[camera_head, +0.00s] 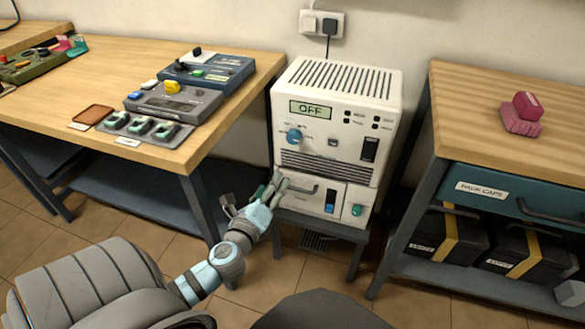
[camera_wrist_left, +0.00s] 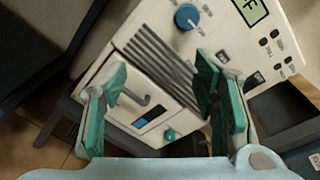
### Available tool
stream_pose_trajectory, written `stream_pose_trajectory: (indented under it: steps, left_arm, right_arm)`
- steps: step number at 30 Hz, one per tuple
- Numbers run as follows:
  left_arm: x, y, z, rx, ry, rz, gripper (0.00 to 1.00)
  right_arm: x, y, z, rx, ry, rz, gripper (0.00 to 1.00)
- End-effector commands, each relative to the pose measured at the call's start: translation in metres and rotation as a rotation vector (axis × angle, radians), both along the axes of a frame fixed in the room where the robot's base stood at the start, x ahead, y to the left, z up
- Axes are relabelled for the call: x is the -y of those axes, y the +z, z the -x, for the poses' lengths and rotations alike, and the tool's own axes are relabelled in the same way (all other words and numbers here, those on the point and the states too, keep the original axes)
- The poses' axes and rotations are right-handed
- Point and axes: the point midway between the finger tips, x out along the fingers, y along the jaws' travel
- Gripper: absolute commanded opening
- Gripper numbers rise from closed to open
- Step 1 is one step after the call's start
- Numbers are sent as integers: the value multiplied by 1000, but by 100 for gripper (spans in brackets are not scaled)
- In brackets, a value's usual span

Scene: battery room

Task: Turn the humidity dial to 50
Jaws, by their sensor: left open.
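The humidity dial, a blue round knob (camera_head: 294,135), is on the upper left front of a white dehumidifier (camera_head: 345,75). The display (camera_head: 311,109) above it reads OFF. A dark rocker switch (camera_head: 369,149) sits to the right of the front. My left gripper (camera_head: 268,190) is open in front of the lower left of the unit, below the dial, and appears empty. In the left wrist view the blue dial (camera_wrist_left: 187,17) shows at the top, beyond the open fingers (camera_wrist_left: 165,95), not touched by them. My right gripper is not in view.
A wooden bench (camera_head: 60,95) on the left bears several devices and a tray. A wooden-topped cabinet (camera_head: 460,90) with a teal drawer (camera_head: 510,193) stands close on the right.

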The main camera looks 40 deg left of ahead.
Motion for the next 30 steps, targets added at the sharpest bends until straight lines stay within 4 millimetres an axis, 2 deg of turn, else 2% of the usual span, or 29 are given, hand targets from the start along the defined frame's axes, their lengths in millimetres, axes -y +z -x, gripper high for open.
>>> stream_pose_trajectory:
  steps: [1,3,4,8,15,18,23,30]
  left_arm:
    - [4,12,-3,36,-16,-72,54]
    - [6,31,-8,62,-24,-129,54]
    - [5,34,-12,65,-25,-137,54]
    - [-4,37,-39,67,-24,-134,54]
    - [-25,36,-106,65,-27,-128,54]
    - [-32,36,-125,64,-28,-128,54]
    - [-37,36,-139,63,-29,-128,54]
    - [-37,37,-141,62,-29,-126,54]
  right_arm:
    - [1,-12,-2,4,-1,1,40]
    - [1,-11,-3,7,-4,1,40]
    - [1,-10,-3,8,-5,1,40]
    - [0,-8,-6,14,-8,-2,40]
    - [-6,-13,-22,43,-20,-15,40]
    - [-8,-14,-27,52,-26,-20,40]
    - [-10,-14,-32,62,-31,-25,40]
    - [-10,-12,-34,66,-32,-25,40]
